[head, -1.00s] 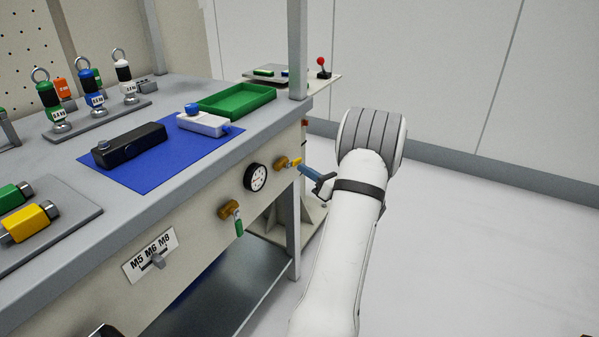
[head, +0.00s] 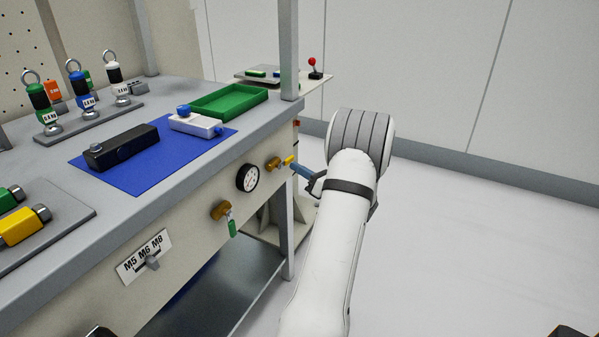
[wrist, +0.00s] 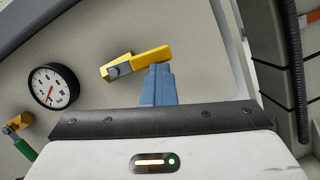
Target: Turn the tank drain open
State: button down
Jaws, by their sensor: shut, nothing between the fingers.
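On the bench's front panel, a brass valve (head: 273,164) has a yellow lever (head: 289,160). The lever also shows in the wrist view (wrist: 151,57), pointing sideways to the right and slightly tilted. A second brass valve (head: 221,210) has a green lever (head: 232,228) that hangs down. No label shows which valve is the tank drain. My gripper (head: 294,167) is at the yellow lever, its blue fingers closed together and empty. In the wrist view my gripper's tips (wrist: 159,68) sit just below the lever's outer end. I cannot tell whether they touch it.
A round gauge (head: 247,178) sits between the two valves. An M5 M6 M8 selector plate (head: 145,257) is further left on the panel. A grey bench post (head: 288,50) stands close beyond the yellow lever.

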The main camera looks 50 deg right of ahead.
jog(key=shift+w+a, duration=0.25)
jog(key=shift+f, duration=0.1)
